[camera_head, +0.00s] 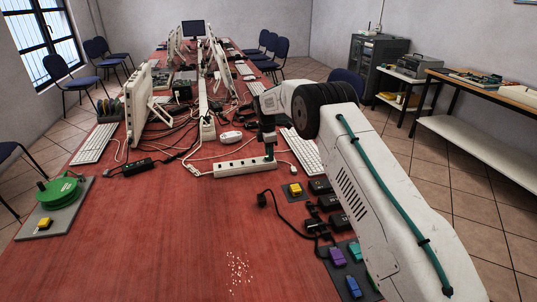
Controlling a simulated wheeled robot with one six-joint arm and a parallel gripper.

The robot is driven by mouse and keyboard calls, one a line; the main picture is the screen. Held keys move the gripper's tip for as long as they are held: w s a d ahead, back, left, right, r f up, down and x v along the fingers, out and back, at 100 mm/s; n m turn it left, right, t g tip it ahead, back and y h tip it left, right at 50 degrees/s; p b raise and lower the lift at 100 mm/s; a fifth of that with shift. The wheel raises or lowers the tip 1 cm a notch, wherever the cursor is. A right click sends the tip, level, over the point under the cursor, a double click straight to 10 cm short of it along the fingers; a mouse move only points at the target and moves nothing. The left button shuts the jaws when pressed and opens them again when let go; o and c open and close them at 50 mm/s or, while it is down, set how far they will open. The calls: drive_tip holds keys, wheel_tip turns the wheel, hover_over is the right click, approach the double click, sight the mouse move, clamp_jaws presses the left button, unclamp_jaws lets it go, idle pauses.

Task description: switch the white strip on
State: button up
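The white strip (240,167) is a power strip with several dark sockets, lying on the red table near the middle of the view. Its right end is under my gripper (269,154). My gripper points down from the arm, with its tips at or just above that end; I cannot tell whether they touch it. A small greenish spot shows at the tips. The strip's switch is hidden or too small to make out. The fingers look close together, but whether they are open or shut is unclear.
A green cable reel (59,192) stands at left on a grey plate with a yellow button. A black adapter (138,167), tangled cables, a white mouse (231,137) and a keyboard (303,151) surround the strip. Black plugs (320,204) lie to its right. The front table is mostly clear.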

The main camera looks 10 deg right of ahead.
wheel_tip(320, 180, up, 7)
drive_tip(key=shift+a, duration=0.25)
